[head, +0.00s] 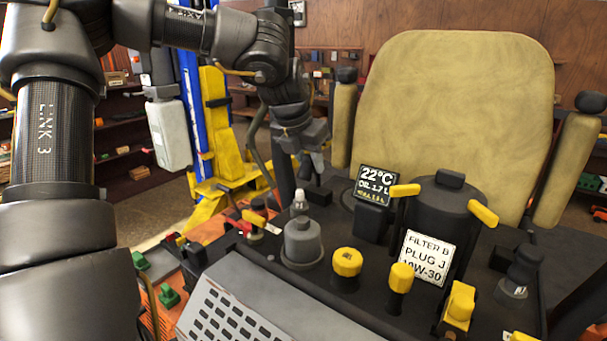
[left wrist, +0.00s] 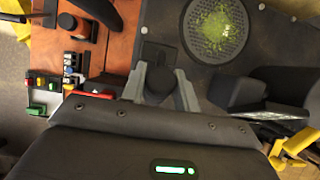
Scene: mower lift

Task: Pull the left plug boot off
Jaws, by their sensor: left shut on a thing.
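My left gripper (head: 316,165) reaches down behind the grey-capped fitting, at the left rear of the dark machine deck. In the left wrist view its two grey fingers (left wrist: 160,90) are closed on the sides of a dark, rounded piece, which I take to be the left plug boot (left wrist: 157,82). A flat black block (left wrist: 158,53) lies just beyond the fingertips. In the head view a black block (head: 319,196) shows just below the fingers. The boot's lower end is hidden, so I cannot tell whether it is seated. My right gripper is not in view.
A small display (head: 376,184), a labelled black canister (head: 440,225) with yellow clips and yellow caps (head: 347,262) crowd the deck. The tan seat (head: 455,120) stands behind.

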